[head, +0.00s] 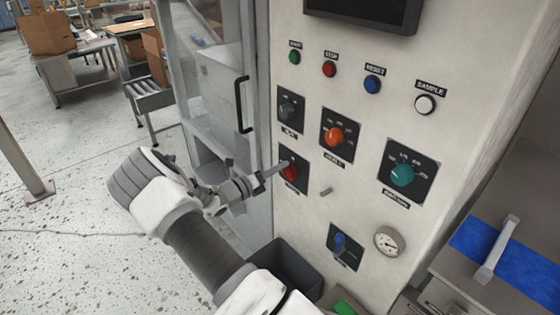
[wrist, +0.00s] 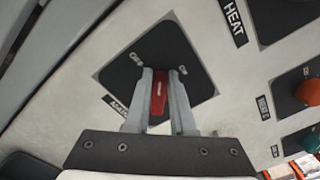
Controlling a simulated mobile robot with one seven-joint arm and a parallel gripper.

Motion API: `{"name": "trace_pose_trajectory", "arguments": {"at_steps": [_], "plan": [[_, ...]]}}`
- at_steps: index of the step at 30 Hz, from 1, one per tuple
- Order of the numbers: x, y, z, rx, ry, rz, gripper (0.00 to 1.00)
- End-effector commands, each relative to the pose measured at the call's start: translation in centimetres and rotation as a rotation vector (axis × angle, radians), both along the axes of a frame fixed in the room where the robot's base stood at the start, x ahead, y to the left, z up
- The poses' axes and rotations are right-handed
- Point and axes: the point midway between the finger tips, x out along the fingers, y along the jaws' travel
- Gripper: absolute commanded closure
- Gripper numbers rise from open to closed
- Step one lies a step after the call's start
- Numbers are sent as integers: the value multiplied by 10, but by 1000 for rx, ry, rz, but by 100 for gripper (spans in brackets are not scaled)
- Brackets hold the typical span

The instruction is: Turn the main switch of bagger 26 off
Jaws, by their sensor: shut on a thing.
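A red rotary switch (head: 291,173) sits on a dark square plate on the white panel of the machine. Its label is too small to read for certain, and no machine number is legible. My gripper (head: 284,166) reaches it from the left. In the wrist view my gripper (wrist: 163,80) is shut on the red switch (wrist: 159,100), with one finger on each side of its handle. The fingers hide part of the handle.
A grey knob (head: 290,108), an orange knob (head: 334,136) and a teal knob (head: 402,176) are close by. A blue switch (head: 340,242) and a gauge (head: 388,241) are lower. A door handle (head: 243,104) is left of the panel; a dark bin (head: 290,268) stands below.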

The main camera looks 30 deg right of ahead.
Motion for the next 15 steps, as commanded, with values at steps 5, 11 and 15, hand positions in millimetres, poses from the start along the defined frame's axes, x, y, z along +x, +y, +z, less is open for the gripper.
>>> {"name": "trace_pose_trajectory", "arguments": {"at_steps": [5, 11, 15], "plan": [[2, 0, -2, -24, 168, -1, 100], [4, 0, -7, -49, 352, -1, 100], [5, 1, -10, -64, 466, 0, 100]]}}
